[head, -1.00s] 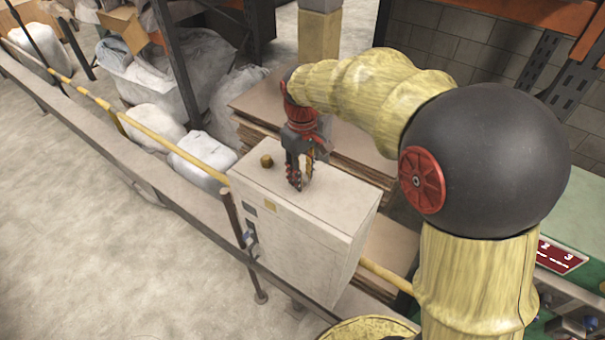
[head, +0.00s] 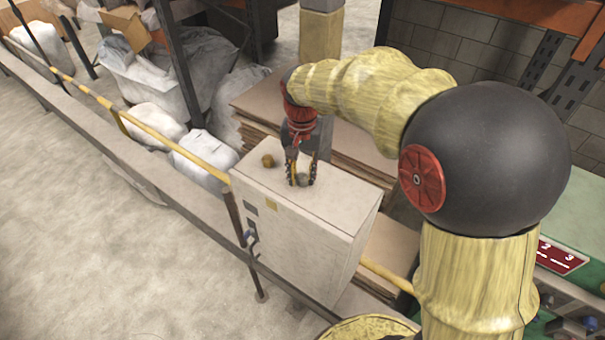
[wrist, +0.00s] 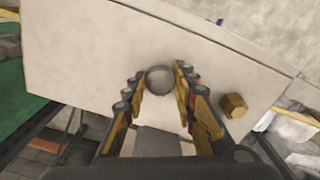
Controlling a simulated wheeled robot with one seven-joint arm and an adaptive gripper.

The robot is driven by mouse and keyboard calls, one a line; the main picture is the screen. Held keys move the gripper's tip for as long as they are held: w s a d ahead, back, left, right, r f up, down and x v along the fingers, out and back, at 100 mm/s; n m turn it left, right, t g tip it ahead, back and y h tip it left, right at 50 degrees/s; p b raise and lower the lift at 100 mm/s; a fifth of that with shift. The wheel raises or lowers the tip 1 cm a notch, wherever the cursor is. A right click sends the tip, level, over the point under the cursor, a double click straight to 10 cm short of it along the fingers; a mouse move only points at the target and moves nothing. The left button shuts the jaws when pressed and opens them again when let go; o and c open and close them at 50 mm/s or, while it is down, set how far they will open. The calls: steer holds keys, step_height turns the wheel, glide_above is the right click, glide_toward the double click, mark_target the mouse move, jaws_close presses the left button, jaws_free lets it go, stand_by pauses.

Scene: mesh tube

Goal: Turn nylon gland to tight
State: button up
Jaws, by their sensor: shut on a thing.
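The nylon gland, a small grey round piece (head: 302,179), stands on the top face of the pale box (head: 330,215). It also shows in the wrist view (wrist: 160,80) between my fingertips. My gripper (head: 301,180) points down at the box top with one finger on each side of the gland, shut on it. In the wrist view my gripper's fingertips (wrist: 160,86) flank the gland left and right. The gland's lower part and any thread are hidden, and its tightness cannot be seen.
A brass-coloured hexagonal gland (head: 268,160) stands on the box top close to my gripper, and shows right of the fingers in the wrist view (wrist: 233,105). Stacked brown boards (head: 350,150) lie behind the box. A yellow rail (head: 150,130) runs to the left.

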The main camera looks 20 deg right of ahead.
mark_target(301, 176)
steer(key=m, duration=0.3)
steer(key=shift+w+m, duration=0.1)
steer(key=shift+m, duration=0.2)
steer(key=shift+a+m, duration=0.1)
steer(key=shift+m, duration=1.8)
steer(key=o, duration=1.2)
steer(key=shift+c, duration=0.2)
steer(key=shift+r, duration=0.15)
step_height(301, 176, up, 12)
